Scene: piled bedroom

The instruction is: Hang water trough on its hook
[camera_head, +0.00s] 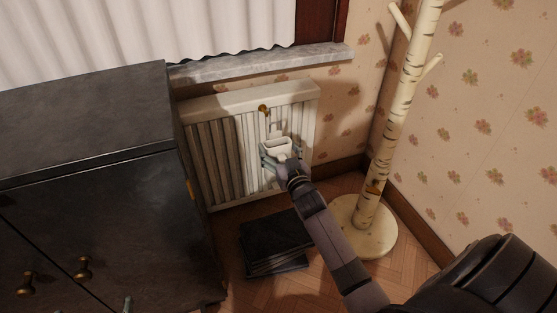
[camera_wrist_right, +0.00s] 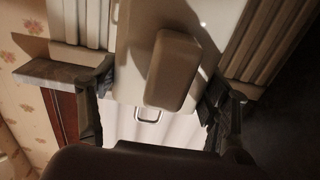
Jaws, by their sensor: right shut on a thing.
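The water trough (camera_head: 277,147) is a small pale, open box with a thin upright loop (camera_head: 277,127) above it. My right gripper (camera_head: 282,158) is shut on it and holds it in front of the radiator. In the right wrist view the trough (camera_wrist_right: 175,70) lies between the two fingers, and its loop (camera_wrist_right: 148,115) shows against the white curtain. A brass hook (camera_head: 263,109) sits on the radiator's upper front, a little above and left of the trough's loop, apparently apart from it. A small greenish tip (camera_head: 128,303) at the bottom edge may be my left gripper; its opening is not visible.
The white radiator (camera_head: 205,150) stands under a marble sill (camera_head: 270,62). A dark cabinet (camera_head: 90,140) stands close on the left. Dark flat books or boxes (camera_head: 272,240) lie on the floor below. A birch coat stand (camera_head: 385,150) stands on the right.

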